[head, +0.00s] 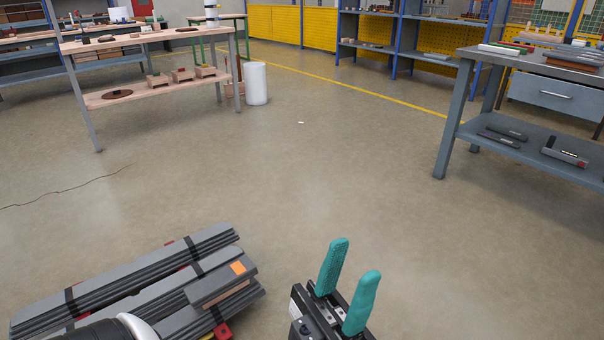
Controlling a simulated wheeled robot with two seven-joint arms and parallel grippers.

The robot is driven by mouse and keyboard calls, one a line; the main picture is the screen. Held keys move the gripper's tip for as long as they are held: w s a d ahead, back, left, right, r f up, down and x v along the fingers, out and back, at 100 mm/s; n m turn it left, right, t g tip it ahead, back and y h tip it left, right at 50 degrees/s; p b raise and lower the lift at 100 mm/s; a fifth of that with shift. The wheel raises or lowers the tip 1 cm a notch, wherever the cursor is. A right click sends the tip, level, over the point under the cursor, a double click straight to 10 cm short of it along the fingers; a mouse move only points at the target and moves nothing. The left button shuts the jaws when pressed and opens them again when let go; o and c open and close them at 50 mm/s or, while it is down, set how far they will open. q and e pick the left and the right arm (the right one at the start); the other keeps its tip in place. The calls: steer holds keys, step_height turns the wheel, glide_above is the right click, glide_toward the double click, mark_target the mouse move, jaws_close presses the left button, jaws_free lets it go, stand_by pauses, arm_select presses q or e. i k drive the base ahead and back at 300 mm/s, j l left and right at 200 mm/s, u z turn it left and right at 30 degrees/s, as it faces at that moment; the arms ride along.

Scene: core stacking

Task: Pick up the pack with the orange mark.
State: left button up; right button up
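My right gripper is not in view.
Red pieces (221,331) show at the lower edge of the stack. Bare concrete floor (290,180) lies beyond. A wooden two-level table (150,95) stands at the far left, a white cylinder (256,83) beside it. A grey metal workbench (530,130) stands at the right.

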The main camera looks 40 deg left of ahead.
mark_target(214, 282)
steer(key=i+l+u, duration=0.2)
steer(key=i, duration=0.3)
steer(key=i+l+u, duration=0.2)
steer(key=i, duration=0.35)
steer(key=i+u, duration=0.2)
steer(key=u, duration=0.2)
steer(key=i+u, duration=0.25)
steer(key=u, duration=0.15)
steer(key=i+u, duration=0.2)
steer(key=u, duration=0.2)
steer(key=i+l+u, duration=0.15)
steer(key=u, duration=0.25)
steer(key=i+l+u, duration=0.1)
steer(key=u, duration=0.35)
steer(key=i+l+u, duration=0.2)
steer(key=u, duration=0.25)
steer(key=i+l+u, duration=0.1)
steer(key=u, duration=0.35)
steer(key=l+u, duration=0.45)
steer(key=i+l+u, duration=0.1)
steer(key=u, duration=0.3)
steer(key=l+u, duration=0.45)
steer(key=i+l+u, duration=0.1)
steer(key=l+u, duration=0.25)
steer(key=i+l+u, duration=0.1)
steer(key=l+u, duration=0.25)
